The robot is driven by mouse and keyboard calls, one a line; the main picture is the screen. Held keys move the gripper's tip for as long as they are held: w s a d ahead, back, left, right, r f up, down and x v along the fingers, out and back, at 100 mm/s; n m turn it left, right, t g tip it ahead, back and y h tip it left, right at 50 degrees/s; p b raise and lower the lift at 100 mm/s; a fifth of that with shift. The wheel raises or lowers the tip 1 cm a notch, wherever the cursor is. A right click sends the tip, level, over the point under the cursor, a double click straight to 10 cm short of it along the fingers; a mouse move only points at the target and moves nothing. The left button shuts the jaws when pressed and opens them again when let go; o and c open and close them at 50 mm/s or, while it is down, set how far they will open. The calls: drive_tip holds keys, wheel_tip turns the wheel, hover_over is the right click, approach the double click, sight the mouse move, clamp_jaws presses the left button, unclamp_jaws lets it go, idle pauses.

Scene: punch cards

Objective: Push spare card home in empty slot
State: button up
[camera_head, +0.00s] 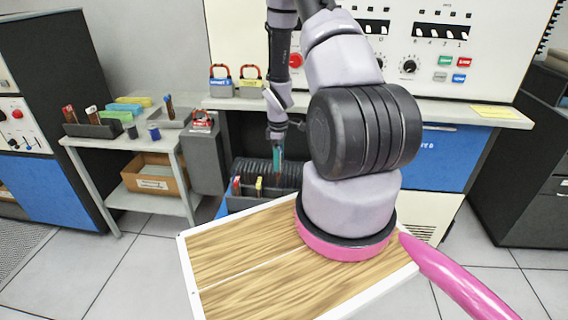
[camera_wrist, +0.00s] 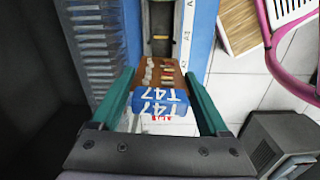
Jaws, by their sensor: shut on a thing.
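My gripper (camera_wrist: 160,90) is shut on the spare card in the wrist view, with one teal finger on each side. The card has a blue handle (camera_wrist: 160,110) marked T47 and a brown board (camera_wrist: 167,74) with small parts on it. The board points away from the gripper toward a dark, narrow opening (camera_wrist: 160,28) in the rack. I cannot tell how deep the board sits in it. In the head view my gripper (camera_head: 277,160) reaches down over the dark finned card rack (camera_head: 262,172), and the card is too small to make out clearly.
A row of grey cards (camera_wrist: 92,45) stands close on the left in the wrist view, and a blue panel with a white label strip (camera_wrist: 186,35) on the right. In the head view, a grey side table (camera_head: 130,148) stands at left and a blue-drawered console (camera_head: 445,155) at right.

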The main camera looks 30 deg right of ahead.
wheel_tip(320, 180, down, 6)
drive_tip(key=n, duration=0.1)
drive_tip(key=shift+s+d+f, duration=0.25)
drive_tip(key=shift+s+d, duration=0.05)
drive_tip(key=shift+s, duration=0.1)
drive_tip(key=shift+f, duration=3.9)
idle(2.5)
drive_tip(key=o, duration=1.2)
wheel_tip(320, 180, up, 11)
drive_tip(key=shift+f, duration=0.1)
